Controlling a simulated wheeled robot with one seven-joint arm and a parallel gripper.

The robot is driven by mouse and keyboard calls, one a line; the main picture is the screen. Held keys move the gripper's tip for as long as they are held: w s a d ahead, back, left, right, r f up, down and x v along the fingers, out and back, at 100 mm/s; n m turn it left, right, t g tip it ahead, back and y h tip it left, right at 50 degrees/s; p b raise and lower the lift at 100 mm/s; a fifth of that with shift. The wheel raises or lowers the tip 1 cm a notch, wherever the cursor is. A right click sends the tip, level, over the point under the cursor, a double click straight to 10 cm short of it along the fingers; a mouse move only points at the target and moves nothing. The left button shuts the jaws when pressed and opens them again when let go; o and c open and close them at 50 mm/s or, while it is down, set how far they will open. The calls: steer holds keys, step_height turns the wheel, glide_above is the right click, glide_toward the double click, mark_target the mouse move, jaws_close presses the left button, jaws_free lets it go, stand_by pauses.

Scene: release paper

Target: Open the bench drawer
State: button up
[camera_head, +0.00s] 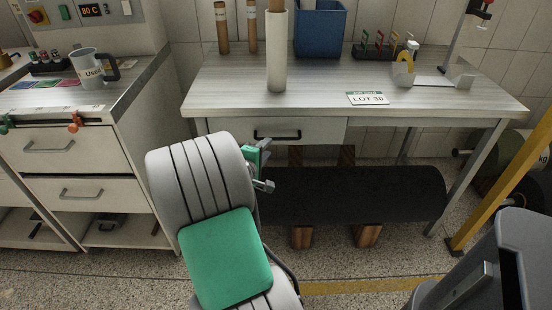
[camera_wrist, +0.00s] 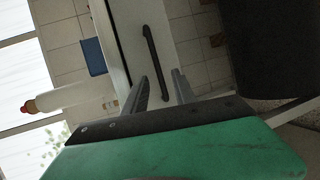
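The bench drawer (camera_head: 320,129) has a pale front and sits under the left part of the bench top, looking shut. Its dark bar handle (camera_head: 277,134) shows just above my gripper (camera_head: 267,166). In the wrist view the handle (camera_wrist: 152,50) runs lengthwise on the drawer front (camera_wrist: 184,54). My gripper (camera_wrist: 160,80) is open there, with one finger on each side of the handle's near end in the picture. I cannot tell how far the fingertips stand from the drawer front. My arm covers the area below and left of the handle in the head view.
The bench (camera_head: 225,97) carries a white roll (camera_head: 277,55), a blue bin (camera_head: 320,28) and a LOT 30 card (camera_head: 368,98). A black roll (camera_head: 350,194) lies on wooden blocks below. A drawer cabinet (camera_head: 90,165) stands left; a yellow post (camera_head: 505,180) stands right.

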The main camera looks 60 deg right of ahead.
mark_target(278, 139)
steer(key=shift+n+h, duration=0.3)
steer(key=x, duration=0.5)
steer(key=s+x, duration=0.1)
steer(key=x, duration=0.2)
steer(key=shift+s+d, duration=0.1)
steer(key=shift+d, duration=0.3)
jaws_close()
steer(key=shift+a, duration=0.1)
stand_by(0.5)
